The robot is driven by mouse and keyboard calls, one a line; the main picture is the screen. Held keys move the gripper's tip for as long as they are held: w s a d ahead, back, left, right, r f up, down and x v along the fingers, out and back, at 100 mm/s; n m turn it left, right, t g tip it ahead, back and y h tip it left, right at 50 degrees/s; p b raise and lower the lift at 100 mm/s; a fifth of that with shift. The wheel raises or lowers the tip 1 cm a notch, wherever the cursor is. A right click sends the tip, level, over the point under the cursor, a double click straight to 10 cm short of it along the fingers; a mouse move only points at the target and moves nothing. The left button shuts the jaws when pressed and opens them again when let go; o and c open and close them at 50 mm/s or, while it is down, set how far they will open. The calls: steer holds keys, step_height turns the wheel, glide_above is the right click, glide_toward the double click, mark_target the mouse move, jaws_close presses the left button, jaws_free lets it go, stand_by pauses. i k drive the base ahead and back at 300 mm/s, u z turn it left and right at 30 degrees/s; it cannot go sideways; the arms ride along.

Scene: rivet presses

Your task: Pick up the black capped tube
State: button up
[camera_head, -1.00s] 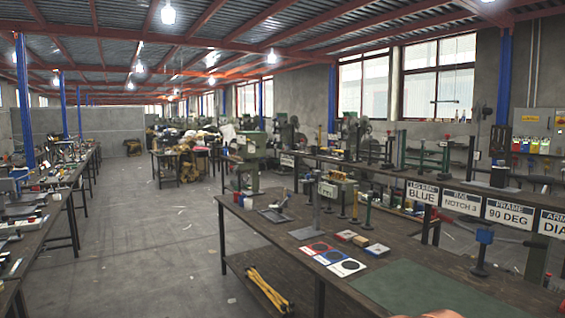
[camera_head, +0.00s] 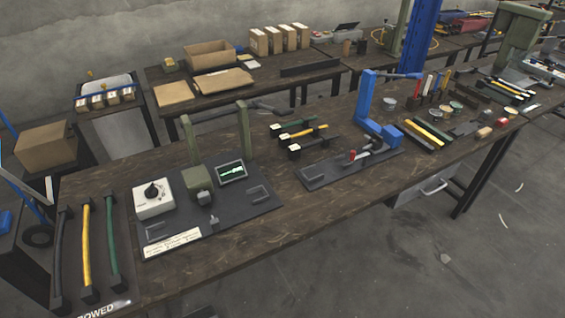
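A long black tube (camera_head: 61,258) with dark end blocks lies at the near left end of the wooden workbench. Beside it lie a yellow tube (camera_head: 86,245) and a green tube (camera_head: 113,240), also with dark ends. The three sit on a dark board with a partly cut-off label reading "BOWED". Farther along the bench, another small group holds a green tube (camera_head: 298,123), a yellow tube (camera_head: 305,133) and a black tube (camera_head: 318,146) with pale tags at their left ends. My gripper is not in view.
A dark plate holds a white dial box (camera_head: 153,198) and a small screen (camera_head: 231,172). A blue press (camera_head: 367,108) stands mid-bench. A back table carries cardboard boxes (camera_head: 211,54). A cardboard box (camera_head: 46,146) is at left. The floor at lower right is mostly clear.

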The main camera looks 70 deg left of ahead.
mark_target(60, 305)
steer(key=u, duration=4.1)
steer(key=k, duration=0.35)
steer(key=u, duration=1.35)
steer(key=i, duration=1.95)
steer(key=z, duration=1.05)
steer(key=i, duration=0.35)
steer(key=z, duration=0.35)
